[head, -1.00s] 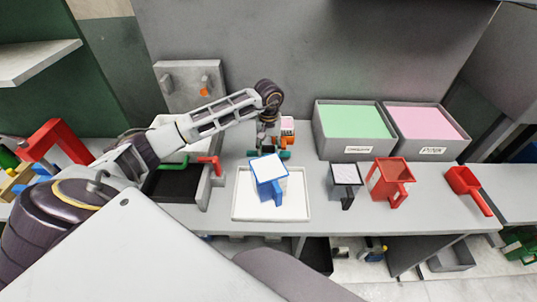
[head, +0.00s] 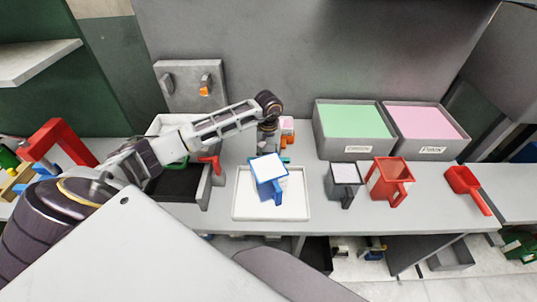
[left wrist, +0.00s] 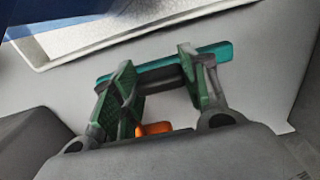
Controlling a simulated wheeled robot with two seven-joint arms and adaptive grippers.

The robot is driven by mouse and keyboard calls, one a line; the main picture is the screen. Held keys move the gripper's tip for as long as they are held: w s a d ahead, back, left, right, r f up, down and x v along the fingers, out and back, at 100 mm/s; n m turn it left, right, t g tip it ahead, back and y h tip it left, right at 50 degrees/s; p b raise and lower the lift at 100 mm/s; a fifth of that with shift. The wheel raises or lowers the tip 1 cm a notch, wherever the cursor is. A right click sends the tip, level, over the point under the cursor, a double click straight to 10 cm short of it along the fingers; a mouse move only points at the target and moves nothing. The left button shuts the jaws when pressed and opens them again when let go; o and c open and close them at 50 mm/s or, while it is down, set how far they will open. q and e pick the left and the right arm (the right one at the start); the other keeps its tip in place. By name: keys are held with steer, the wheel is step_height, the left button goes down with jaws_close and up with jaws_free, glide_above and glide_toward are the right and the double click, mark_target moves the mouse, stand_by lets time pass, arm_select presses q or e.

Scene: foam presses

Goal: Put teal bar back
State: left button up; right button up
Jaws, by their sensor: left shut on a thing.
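The teal bar (left wrist: 221,53) lies across the fingertips of my left gripper (left wrist: 160,82) in the left wrist view, with an end showing past each finger. My left gripper is shut on it. In the head view, the left gripper (head: 267,148) points down behind the blue-handled box, and only a small teal end of the bar (head: 286,160) shows beside it. The gripper and the blue box hide the rest. I cannot tell whether the bar touches the table. My right gripper is not in view.
A white tray (head: 242,211) holds the blue-handled box (head: 268,180). Black-handled (head: 345,175) and red (head: 388,175) boxes and a red scoop (head: 465,182) stand to the right. Green (head: 350,150) and pink (head: 430,150) foam bins stand behind. An orange piece (left wrist: 155,128) shows between my fingers.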

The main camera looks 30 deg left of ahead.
mark_target(269, 153)
arm_select(q)
steer(key=o, duration=1.1)
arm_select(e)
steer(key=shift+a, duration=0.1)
arm_select(q)
steer(key=shift+r, duration=0.15)
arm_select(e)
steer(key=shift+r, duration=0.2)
arm_select(q)
steer(key=shift+r, duration=0.7)
step_height(269, 153, up, 9)
steer(key=shift+f+b, duration=0.15)
steer(key=shift+b, duration=0.5)
steer(key=shift+r, duration=0.9)
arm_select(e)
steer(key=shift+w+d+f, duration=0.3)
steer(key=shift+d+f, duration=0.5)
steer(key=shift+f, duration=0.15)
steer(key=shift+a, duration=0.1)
